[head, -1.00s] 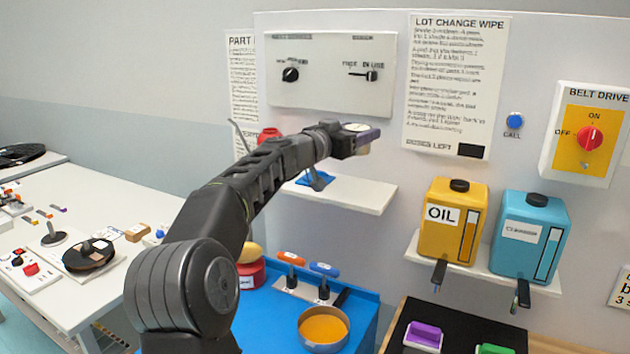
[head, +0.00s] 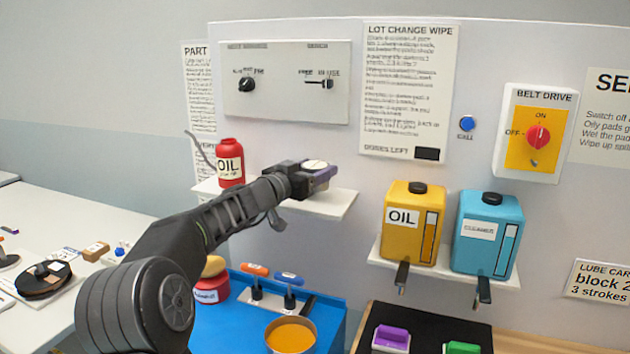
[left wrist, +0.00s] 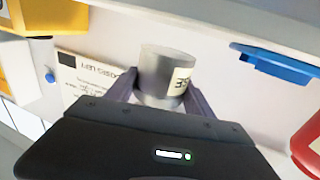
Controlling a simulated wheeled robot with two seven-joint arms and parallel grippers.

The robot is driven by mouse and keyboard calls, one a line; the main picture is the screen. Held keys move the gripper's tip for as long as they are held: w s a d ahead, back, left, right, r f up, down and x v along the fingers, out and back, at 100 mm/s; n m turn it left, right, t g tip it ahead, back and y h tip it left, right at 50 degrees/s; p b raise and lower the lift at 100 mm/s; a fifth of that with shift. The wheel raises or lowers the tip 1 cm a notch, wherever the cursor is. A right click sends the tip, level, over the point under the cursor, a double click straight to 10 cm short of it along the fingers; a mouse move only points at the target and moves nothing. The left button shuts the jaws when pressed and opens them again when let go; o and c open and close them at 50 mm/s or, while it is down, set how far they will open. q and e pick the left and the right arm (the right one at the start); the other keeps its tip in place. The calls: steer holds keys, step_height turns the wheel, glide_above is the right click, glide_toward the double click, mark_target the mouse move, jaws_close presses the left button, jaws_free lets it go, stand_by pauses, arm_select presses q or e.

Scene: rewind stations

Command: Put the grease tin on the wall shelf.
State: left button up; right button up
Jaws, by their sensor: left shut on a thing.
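My left gripper (head: 322,178) is shut on the grease tin (head: 314,165), whose pale round top shows between the fingers. In the left wrist view the tin (left wrist: 165,77) is a grey metal cylinder with a cream label, partly readable, between both fingers (left wrist: 163,92); that picture is upside down. The tin looks upright. The wall shelf (head: 336,205) is a white board on the back panel. In the head view the gripper is over its right part; a gap shows between tin and shelf in the wrist view. My right gripper is not in view.
A red oil can (head: 230,165) with a thin spout stands on the shelf's left end. A flat blue thing (left wrist: 275,62) is near the shelf in the wrist view. Yellow (head: 410,222) and blue (head: 488,235) dispensers stand on another shelf to the right. The right end of the wall shelf looks clear.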

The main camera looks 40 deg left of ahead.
arm_select(q)
step_height(320, 180, down, 2)
steer(key=shift+f, duration=0.3)
steer(key=o, duration=1.8)
steer(key=shift+f, duration=0.1)
steer(key=shift+s, duration=0.3)
steer(key=shift+s+d+b, duration=0.15)
steer(key=shift+s+b, duration=1.35)
steer(key=shift+s, duration=1.35)
steer(key=shift+s+d+b, duration=0.15)
steer(key=shift+s+b, duration=1.35)
steer(key=shift+s, duration=1.35)
